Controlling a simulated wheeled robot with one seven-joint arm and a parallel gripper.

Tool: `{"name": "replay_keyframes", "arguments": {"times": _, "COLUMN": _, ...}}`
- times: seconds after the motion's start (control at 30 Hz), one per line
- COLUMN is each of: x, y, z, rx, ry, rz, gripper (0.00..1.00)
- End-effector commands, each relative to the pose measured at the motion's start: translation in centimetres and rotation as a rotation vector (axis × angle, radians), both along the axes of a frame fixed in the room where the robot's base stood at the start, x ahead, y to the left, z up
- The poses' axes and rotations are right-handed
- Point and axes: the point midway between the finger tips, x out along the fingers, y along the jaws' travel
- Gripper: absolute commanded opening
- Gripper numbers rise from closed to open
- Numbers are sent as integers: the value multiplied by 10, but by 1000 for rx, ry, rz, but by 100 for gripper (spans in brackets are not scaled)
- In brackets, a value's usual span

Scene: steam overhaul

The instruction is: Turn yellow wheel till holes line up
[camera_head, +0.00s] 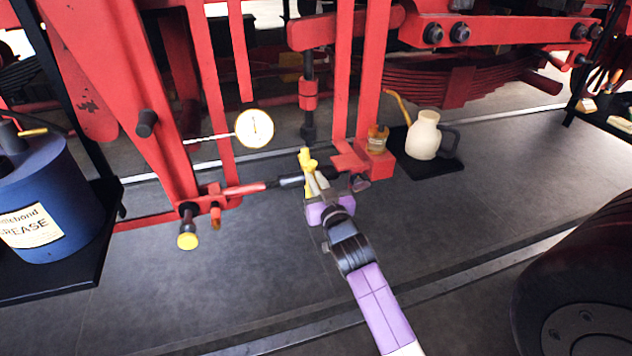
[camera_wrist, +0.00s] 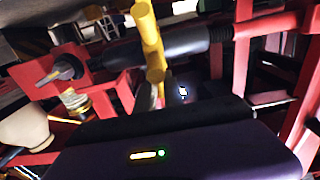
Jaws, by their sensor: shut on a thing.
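The yellow wheel (camera_head: 306,158) sits on a dark horizontal rod (camera_head: 290,181) low between the red uprights. It also shows in the wrist view (camera_wrist: 150,40) as yellow bars crossing in front of the black rod. My gripper (camera_head: 315,180), with its purple body, reaches it from the front right. Its fingers are shut on a lower part of the wheel; the wrist view shows this bar running down between the fingertips (camera_wrist: 160,94). The fingers and purple body hide part of the wheel. I cannot make out the holes or whether they line up.
A round white dial (camera_head: 254,128) hangs left of the wheel. A cream oil can (camera_head: 424,136) and a small jar (camera_head: 377,138) stand to the right. A blue grease drum (camera_head: 45,190) is at far left. The grey floor (camera_head: 240,290) in front is clear.

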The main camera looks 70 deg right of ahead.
Motion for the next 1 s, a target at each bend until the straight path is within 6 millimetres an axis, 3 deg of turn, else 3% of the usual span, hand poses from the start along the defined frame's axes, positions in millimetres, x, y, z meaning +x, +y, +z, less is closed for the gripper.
{"name": "replay_keyframes", "arguments": {"times": 0.7, "x": 10, "y": -11, "z": 31, "rx": -1, "ry": -1, "rz": 0, "gripper": 0}}
{"name": "replay_keyframes", "arguments": {"times": 1.0, "x": 10, "y": -12, "z": 30, "rx": 2, "ry": 2, "rz": 0, "gripper": 0}}
